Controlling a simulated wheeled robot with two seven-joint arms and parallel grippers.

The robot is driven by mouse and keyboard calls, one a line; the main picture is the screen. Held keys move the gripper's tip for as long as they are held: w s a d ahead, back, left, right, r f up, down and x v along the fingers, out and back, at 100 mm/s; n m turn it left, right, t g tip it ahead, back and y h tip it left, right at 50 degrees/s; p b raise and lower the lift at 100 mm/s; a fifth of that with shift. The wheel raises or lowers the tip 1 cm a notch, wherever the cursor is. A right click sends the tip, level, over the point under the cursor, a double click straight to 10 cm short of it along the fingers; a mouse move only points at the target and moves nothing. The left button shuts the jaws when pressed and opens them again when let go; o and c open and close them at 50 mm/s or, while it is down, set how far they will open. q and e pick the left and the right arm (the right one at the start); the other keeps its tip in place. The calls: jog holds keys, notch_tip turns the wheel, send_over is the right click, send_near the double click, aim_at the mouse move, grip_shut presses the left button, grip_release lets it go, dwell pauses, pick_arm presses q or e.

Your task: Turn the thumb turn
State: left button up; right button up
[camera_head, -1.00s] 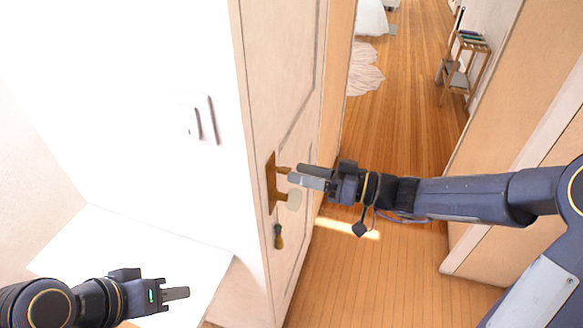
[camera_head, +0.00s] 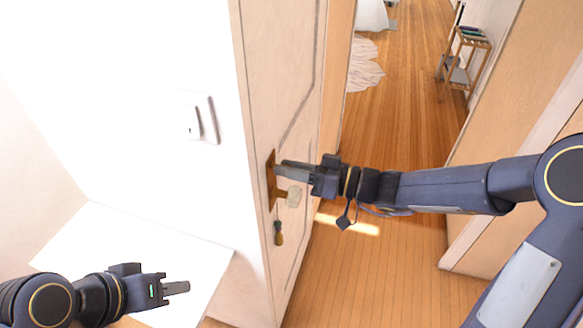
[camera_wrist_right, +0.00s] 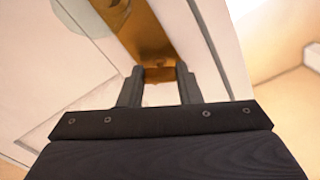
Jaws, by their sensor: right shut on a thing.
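The door (camera_head: 286,80) is pale wood and carries a brass backplate (camera_head: 271,180), which also fills the top of the right wrist view (camera_wrist_right: 138,28). The brass thumb turn (camera_wrist_right: 158,74) shows between my right fingertips at the plate; in the head view the fingers mostly hide it. My right gripper (camera_head: 281,170) is shut on the thumb turn, its fingers on either side (camera_wrist_right: 158,80). A beige knob or handle (camera_head: 292,197) sits just below the fingers. My left gripper (camera_head: 186,288) is away from the door at lower left; its finger gap cannot be made out.
A small brass and dark piece (camera_head: 278,233) hangs or sits lower on the door. A white wall fixture (camera_head: 203,118) is left of the door. A white surface (camera_head: 140,255) lies near my left arm. The wooden floor (camera_head: 400,120) beyond is open, with a small shelf (camera_head: 465,60) farther back.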

jog(key=shift+f+m+b, duration=0.25)
jog(key=shift+m+b, duration=1.05)
jog(key=shift+b, duration=0.3)
jog(key=m+b, duration=0.2)
jog(key=m, duration=0.1)
jog(key=shift+b, duration=0.3)
jog(key=m+b, duration=0.1)
jog(key=m, duration=0.3)
jog(key=shift+r, duration=0.15)
jog(key=m, duration=0.3)
jog(key=shift+m+b, duration=0.4)
jog(key=m, duration=0.3)
jog(key=shift+r+m+p, duration=0.1)
jog(key=shift+m+p, duration=0.2)
jog(key=shift+p, duration=0.05)
jog(key=m+p, duration=0.1)
jog(key=m, duration=0.2)
jog(key=shift+m, duration=0.3)
jog(key=m+p, duration=0.3)
jog(key=m, duration=0.2)
jog(key=shift+p, duration=0.4)
jog(key=shift+m+p, duration=0.95)
jog(key=shift+m, duration=0.55)
